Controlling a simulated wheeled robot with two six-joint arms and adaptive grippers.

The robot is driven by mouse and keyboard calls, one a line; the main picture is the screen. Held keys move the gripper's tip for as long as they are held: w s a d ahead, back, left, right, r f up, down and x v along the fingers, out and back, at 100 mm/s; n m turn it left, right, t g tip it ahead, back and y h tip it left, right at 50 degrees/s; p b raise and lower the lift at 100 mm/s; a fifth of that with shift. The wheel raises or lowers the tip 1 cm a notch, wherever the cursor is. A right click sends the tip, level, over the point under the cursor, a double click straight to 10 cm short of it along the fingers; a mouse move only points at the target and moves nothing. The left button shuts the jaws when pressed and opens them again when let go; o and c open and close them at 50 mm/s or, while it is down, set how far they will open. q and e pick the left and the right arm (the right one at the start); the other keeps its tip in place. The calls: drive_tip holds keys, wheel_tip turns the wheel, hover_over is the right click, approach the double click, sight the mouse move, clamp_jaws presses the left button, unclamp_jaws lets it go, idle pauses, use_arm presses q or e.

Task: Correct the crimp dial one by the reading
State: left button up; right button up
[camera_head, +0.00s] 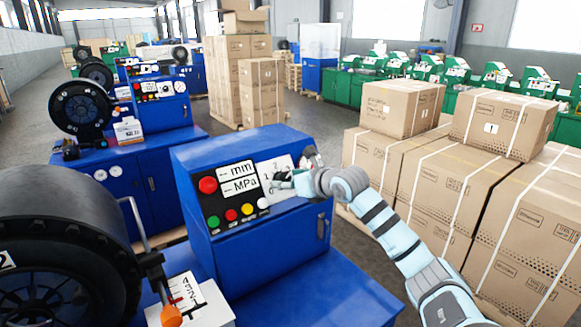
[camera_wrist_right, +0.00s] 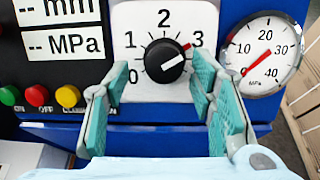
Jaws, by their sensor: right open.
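The crimp dial (camera_wrist_right: 163,61) is a black round knob on a white plate (camera_wrist_right: 145,20) with numbers 0 to 3 visible around it. Its white line points up and right, close to the 3, with a red mark at that edge. My right gripper (camera_wrist_right: 160,105) is open, its teal fingers to the left and right of the dial, apart from the knob. The right finger hides the plate's lower right. In the head view my right gripper (camera_head: 285,181) is in front of the blue machine's panel and hides most of the dial. My left gripper is not in view.
A pressure gauge (camera_wrist_right: 262,53) is right of the dial, its red needle pointing lower left. Stacked cartons (camera_head: 440,185) stand close to my right arm.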

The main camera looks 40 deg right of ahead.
drive_tip(key=shift+w+d+r, duration=0.1)
drive_tip(key=shift+w+d, duration=0.2)
drive_tip(key=shift+w, duration=0.3)
drive_tip(key=shift+w+f, duration=0.2)
drive_tip(key=shift+w, duration=0.1)
drive_tip(key=shift+a, duration=0.1)
drive_tip(key=shift+s+r, duration=0.15)
drive_tip(key=shift+s, duration=0.1)
drive_tip(key=shift+c, duration=1.2)
drive_tip(key=shift+s, duration=0.15)
drive_tip(key=c, duration=0.9)
